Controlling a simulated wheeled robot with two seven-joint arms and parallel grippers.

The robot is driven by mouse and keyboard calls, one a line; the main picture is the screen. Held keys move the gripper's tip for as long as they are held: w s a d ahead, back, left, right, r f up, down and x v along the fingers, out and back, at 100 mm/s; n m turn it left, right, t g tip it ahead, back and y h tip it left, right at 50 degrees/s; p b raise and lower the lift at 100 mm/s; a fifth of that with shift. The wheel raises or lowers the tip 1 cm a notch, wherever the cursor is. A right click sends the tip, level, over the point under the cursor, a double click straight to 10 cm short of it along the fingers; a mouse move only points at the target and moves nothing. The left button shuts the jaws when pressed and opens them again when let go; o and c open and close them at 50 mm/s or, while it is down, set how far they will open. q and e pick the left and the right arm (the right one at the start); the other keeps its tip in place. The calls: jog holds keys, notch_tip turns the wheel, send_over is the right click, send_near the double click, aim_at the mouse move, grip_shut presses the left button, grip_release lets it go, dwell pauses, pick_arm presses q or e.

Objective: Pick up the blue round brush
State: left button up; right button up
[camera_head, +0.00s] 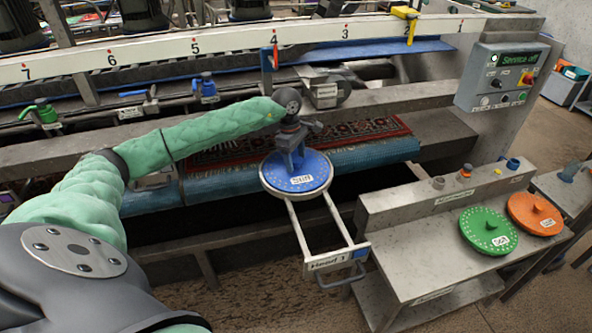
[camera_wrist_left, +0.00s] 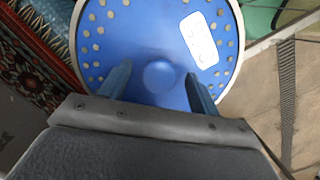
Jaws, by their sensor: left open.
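The blue round brush (camera_head: 313,178) is a flat blue disc with a white label, lying in the ring of a metal holder (camera_head: 322,228) marked "Head 1". My left gripper (camera_head: 296,172) is over the middle of the disc. In the left wrist view the blue brush (camera_wrist_left: 140,25) fills the upper middle, with pale dots around its rim and a round knob at its centre. The fingers of my left gripper (camera_wrist_left: 155,90) are open, one on each side of the knob. I cannot tell whether they touch it. My right gripper is not in view.
A green disc (camera_head: 478,232) and an orange disc (camera_head: 528,212) lie on a metal table (camera_head: 410,255) at the right. A patterned rug (camera_head: 345,133) lies on the machine behind the brush. A control panel (camera_head: 500,75) is mounted at the upper right.

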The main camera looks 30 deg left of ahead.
pick_arm(q)
grip_shut()
jog(key=shift+r, duration=0.1)
jog(key=shift+w, duration=0.1)
dwell(0.3)
